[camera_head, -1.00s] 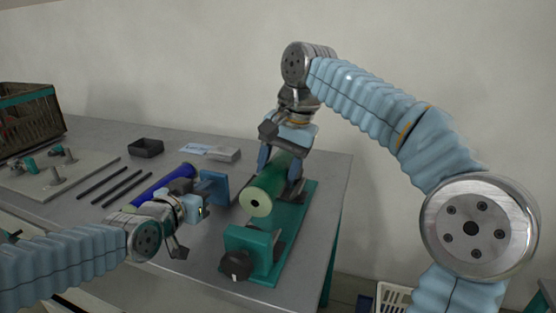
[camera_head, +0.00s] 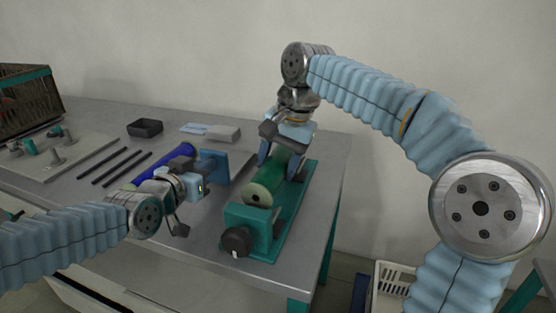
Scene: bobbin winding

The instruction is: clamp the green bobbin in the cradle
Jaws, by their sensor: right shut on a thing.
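The green bobbin (camera_head: 266,189) lies lengthwise over the green cradle (camera_head: 289,217), its pale end with a dark centre hole facing me. It sits close behind the cradle's near block with the dark knob (camera_head: 237,241); I cannot tell whether they touch. My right gripper (camera_head: 281,163) reaches down from above and is shut on the bobbin toward its far end. My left gripper (camera_head: 192,209) is to the left of the cradle, low over the table near a blue bobbin (camera_head: 153,174); its fingers are partly hidden, so I cannot tell its opening.
A blue block (camera_head: 216,165) stands between the blue bobbin and the cradle. Several dark rods (camera_head: 114,168), a black tray (camera_head: 145,127), a pegged board (camera_head: 83,155) and a crate (camera_head: 28,100) lie left. The table (camera_head: 205,232) has bare room left of the cradle's near end.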

